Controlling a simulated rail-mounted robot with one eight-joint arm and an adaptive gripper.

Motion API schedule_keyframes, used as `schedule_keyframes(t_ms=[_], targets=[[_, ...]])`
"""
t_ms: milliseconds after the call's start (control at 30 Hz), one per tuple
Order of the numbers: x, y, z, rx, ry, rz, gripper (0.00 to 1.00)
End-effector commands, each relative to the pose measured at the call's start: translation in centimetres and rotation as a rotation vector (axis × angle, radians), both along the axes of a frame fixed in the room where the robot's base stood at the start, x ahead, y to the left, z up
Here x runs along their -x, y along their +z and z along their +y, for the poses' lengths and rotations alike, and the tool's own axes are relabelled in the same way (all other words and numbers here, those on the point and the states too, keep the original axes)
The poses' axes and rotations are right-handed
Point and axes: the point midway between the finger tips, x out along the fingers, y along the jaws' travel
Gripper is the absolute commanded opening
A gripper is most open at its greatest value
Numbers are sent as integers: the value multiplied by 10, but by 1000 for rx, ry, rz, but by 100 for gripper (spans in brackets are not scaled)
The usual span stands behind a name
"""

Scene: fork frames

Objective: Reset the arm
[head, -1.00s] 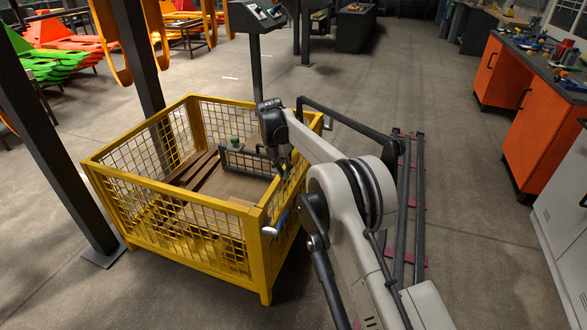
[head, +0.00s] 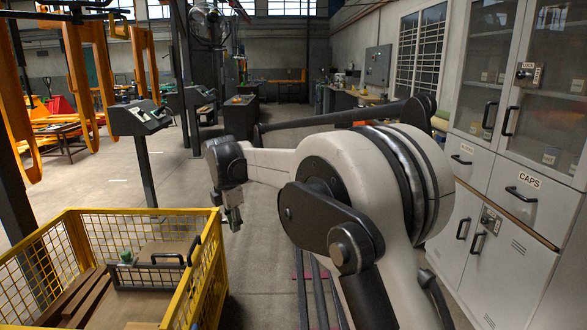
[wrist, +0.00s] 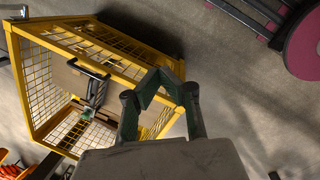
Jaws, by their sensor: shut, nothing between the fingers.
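My gripper (head: 234,220) hangs down from my raised arm, just right of the yellow mesh crate (head: 205,262) in the head view. In the wrist view its green-grey fingers (wrist: 160,78) come together, shut and empty. Beyond them the crate (wrist: 120,68) lies below and to the left. The fingertips look clear of the crate rim, though their exact height above it is hard to tell.
In the crate are brown boards (head: 75,298) and a dark handled frame (head: 148,275). A control stand (head: 142,118) rises behind it. A grey cabinet (head: 515,215) stands at right. Open floor (head: 180,185) lies behind the crate.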

Motion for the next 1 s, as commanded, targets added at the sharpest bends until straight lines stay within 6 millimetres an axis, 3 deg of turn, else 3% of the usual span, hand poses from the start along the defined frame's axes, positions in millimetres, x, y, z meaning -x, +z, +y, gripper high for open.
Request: schedule_keyframes(t_ms=[33,200,500,800,1000], targets=[[6,15,-16,-15,-53,-10,0],[26,54,-64,-73,-245,-46,0],[77,108,-144,-184,-584,-103,0],[142,141,-216,-309,-918,-156,0],[191,150,-258,-399,-1138,-186,0]])
